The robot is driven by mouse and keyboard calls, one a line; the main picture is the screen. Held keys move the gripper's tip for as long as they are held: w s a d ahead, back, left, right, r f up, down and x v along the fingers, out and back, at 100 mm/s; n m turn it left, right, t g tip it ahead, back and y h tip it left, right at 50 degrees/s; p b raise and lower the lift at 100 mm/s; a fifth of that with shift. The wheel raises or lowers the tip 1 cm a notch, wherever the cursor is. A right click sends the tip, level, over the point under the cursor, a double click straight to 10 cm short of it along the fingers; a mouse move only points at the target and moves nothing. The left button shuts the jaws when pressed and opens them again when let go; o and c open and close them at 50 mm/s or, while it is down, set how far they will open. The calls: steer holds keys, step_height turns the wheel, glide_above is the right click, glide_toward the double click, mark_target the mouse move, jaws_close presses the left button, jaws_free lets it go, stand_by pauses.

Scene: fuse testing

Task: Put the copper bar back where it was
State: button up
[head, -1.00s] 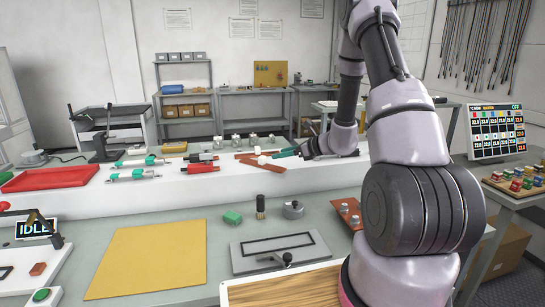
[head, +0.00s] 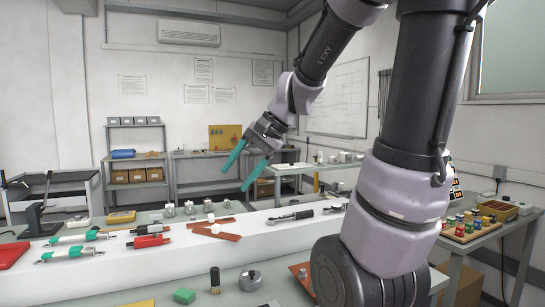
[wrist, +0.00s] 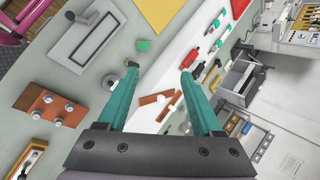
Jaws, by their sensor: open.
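Two flat copper-coloured bars lie close together on the white raised shelf. The nearer copper bar (head: 217,234) has a small pale piece at its edge; the other bar (head: 211,221) is just behind it. Both bars also show between my fingers in the wrist view, one bar (wrist: 154,99) and the other bar (wrist: 167,110). I cannot tell which one the task means. My gripper (head: 238,179) has teal fingers, spread apart and empty, high above the shelf. In the wrist view the gripper (wrist: 158,72) has nothing between its fingertips.
A torque wrench (head: 291,217) lies on the shelf right of the bars. Red fuse holders (head: 149,236) and green-ended ones (head: 78,251) lie to the left. A copper block with bolts (wrist: 48,104), a brush (head: 215,280) and a green block (head: 184,296) are on the front bench.

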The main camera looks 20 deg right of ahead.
steer(key=s+d+r+n+t+h, duration=0.3)
steer(key=s+d+r+n+h, duration=0.1)
steer(key=s, duration=0.4)
steer(key=shift+d+r+n, duration=0.35)
steer(key=shift+d+n, duration=0.15)
steer(key=shift+d, duration=0.1)
stand_by(0.5)
